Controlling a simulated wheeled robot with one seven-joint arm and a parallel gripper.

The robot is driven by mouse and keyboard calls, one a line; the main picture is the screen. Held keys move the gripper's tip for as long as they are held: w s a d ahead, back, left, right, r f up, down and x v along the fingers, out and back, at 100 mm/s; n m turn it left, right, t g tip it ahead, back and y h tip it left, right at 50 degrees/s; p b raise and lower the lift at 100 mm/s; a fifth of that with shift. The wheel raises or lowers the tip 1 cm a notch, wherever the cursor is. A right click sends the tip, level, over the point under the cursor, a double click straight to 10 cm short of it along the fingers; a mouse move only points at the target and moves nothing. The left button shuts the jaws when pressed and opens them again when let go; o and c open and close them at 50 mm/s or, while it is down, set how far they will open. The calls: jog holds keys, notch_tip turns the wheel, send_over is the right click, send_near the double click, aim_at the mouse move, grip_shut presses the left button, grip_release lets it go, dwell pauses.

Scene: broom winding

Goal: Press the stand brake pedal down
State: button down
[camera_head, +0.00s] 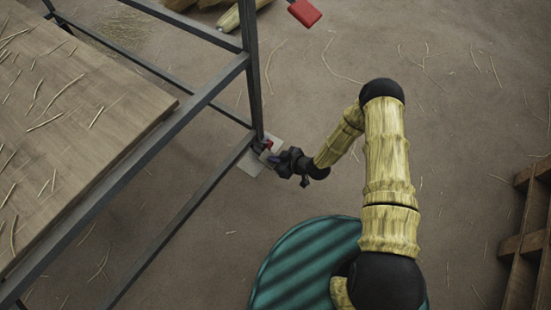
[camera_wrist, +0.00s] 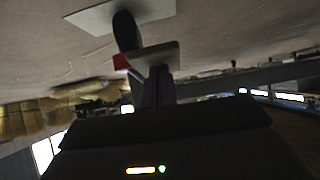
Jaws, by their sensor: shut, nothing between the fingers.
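The stand is a dark metal frame (camera_head: 210,92) on the left of the head view. At the foot of its near upright is a small red part (camera_head: 268,144), which looks like the brake pedal. It also shows in the wrist view (camera_wrist: 120,62), beside a dark upright part (camera_wrist: 125,30) and a pale flat piece (camera_wrist: 153,54). My gripper (camera_head: 268,158) is shut and empty, low at this foot. Its fingers (camera_wrist: 157,82) reach close to the pale piece; I cannot tell whether they touch it. The fingers partly hide the foot, so the pedal's tilt is unclear.
A pale plate (camera_head: 251,165) lies on the floor under the foot. A wooden top (camera_head: 75,100) with straw is at the left. A wooden pallet (camera_head: 530,240) stands at the right. Open floor lies between.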

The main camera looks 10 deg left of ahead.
jog(key=shift+f, duration=0.2)
jog(key=shift+s+d+r+p, duration=0.1)
jog(key=shift+d+r+p, duration=0.05)
jog(key=shift+r+p, duration=0.45)
jog(key=r+p+v, duration=0.1)
jog(key=p+v, duration=0.6)
jog(key=v, duration=0.5)
jog(key=shift+a, duration=0.25)
jog(key=shift+r, duration=0.2)
